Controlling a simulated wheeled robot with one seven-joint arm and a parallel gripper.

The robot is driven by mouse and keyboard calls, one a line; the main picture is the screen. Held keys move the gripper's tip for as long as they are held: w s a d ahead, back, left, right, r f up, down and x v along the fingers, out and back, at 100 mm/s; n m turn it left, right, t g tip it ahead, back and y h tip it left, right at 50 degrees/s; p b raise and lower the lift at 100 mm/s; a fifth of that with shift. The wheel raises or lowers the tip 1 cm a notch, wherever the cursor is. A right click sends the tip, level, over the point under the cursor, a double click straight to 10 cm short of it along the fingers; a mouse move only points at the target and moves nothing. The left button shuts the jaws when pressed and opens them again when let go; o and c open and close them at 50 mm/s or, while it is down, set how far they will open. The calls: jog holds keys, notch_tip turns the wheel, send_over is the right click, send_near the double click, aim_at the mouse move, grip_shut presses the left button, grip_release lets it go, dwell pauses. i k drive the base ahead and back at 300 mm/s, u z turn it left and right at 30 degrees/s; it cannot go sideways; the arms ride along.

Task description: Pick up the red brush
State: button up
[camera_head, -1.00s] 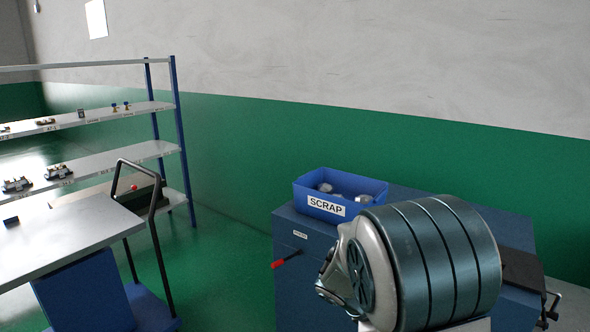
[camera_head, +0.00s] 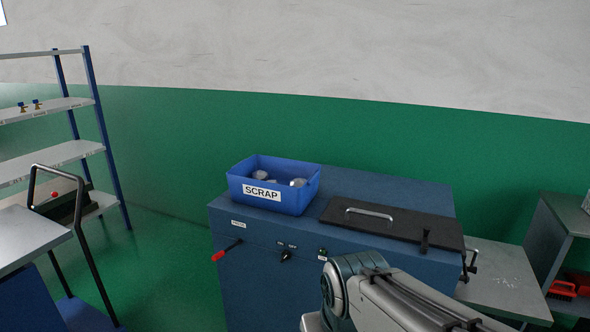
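A small red thing with dark bristle-like edges, which looks like the red brush (camera_head: 562,290), lies low at the right edge in the head view. It sits inside a grey open shelf unit, beside another red shape that the picture's edge partly cuts off. It is small, so its exact form is hard to tell. My arm shows at the bottom centre and runs out of the picture at the lower right. My gripper is not visible. The brush is well to the right of the visible arm links.
A blue cabinet (camera_head: 258,285) with a red-handled lever and knobs stands in the centre. On it are a blue SCRAP bin (camera_head: 302,200) and a black lid (camera_head: 350,228) with a handle. A grey table (camera_head: 500,285) adjoins it. A cart (camera_head: 25,240) stands left.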

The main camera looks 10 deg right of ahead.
aim_at(567, 293)
jog(key=z, duration=2.15)
